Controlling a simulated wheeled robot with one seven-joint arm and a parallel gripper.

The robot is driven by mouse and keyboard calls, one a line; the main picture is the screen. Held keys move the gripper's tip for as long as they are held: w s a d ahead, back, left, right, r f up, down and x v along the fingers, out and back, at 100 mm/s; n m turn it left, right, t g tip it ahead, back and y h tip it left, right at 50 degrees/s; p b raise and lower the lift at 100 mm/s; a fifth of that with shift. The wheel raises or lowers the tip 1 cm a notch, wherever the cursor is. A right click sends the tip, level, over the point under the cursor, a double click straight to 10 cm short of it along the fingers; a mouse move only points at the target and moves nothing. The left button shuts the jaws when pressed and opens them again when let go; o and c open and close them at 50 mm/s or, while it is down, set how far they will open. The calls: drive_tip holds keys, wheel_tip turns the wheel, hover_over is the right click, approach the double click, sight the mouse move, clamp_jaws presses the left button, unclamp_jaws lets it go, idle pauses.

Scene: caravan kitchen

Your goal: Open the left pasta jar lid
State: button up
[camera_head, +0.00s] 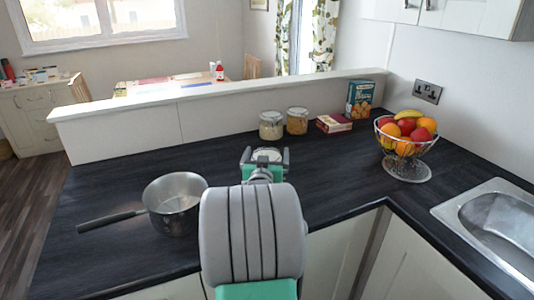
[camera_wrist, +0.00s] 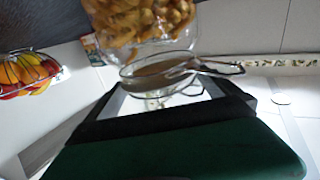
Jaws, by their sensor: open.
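Two lidded glass jars stand side by side at the back of the dark counter in the head view. The left jar (camera_head: 271,126) has pale contents and the right jar (camera_head: 297,122) has orange-brown contents. My gripper (camera_head: 265,156) is open in front of the left jar. A pale rounded thing shows between its fingers; I cannot tell what it is. In the wrist view, which looks upside down, a glass jar of yellow-orange pasta (camera_wrist: 138,18) is close, with its clear lid (camera_wrist: 155,72) and wire clasp (camera_wrist: 215,67) near my gripper. Which jar this is, and any contact, are unclear.
A red box (camera_head: 334,124) and a blue-green box (camera_head: 359,98) stand right of the jars. A wire fruit bowl (camera_head: 406,149) is further right, before the sink (camera_head: 500,225). A steel pan (camera_head: 174,202) is at the left. A low white wall (camera_head: 215,107) runs behind the counter.

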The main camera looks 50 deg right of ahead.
drive_tip(key=shift+c, duration=0.6)
drive_tip(key=c, duration=1.8)
